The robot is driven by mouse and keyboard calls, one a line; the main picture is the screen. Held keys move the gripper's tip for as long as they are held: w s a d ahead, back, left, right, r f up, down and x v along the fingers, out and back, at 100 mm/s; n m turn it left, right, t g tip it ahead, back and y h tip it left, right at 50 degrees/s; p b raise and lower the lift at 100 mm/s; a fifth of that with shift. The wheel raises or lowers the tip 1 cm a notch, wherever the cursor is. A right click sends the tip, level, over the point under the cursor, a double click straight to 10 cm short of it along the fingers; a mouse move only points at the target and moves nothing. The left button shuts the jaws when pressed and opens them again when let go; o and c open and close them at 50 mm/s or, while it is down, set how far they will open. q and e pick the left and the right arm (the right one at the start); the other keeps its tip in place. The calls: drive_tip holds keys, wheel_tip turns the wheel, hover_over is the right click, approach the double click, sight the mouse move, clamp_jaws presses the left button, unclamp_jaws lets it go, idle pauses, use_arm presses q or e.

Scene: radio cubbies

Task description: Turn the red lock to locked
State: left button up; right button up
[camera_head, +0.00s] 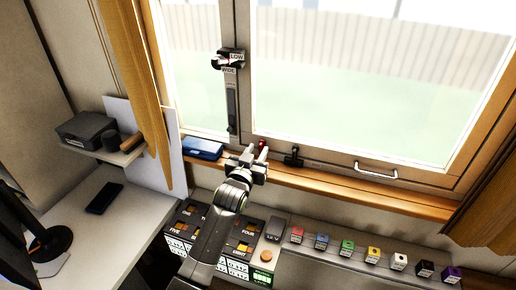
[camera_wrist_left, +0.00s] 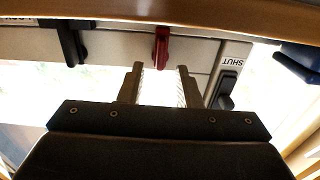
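The red lock (camera_head: 262,145) is a small red lever low on the window frame, above the wooden sill. In the left wrist view the red lock (camera_wrist_left: 161,46) hangs from a light plate, just beyond and between my fingertips. My left gripper (camera_head: 252,161) reaches up to the window's lower rail, close to the lock. In the wrist view my left gripper (camera_wrist_left: 159,70) is open, with a clear gap between its fingers. The fingers do not appear to touch the lock. My right gripper is not in view.
A black handle (camera_head: 293,157) stands beside the red lock on the rail. A blue case (camera_head: 203,148) lies on the sill to the left. A black latch (camera_wrist_left: 225,90) is near a "SHUT" label. Coloured blocks (camera_head: 347,247) line the counter below.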

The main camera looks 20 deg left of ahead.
use_arm(q)
drive_tip(key=shift+w, duration=0.8)
clamp_jaws()
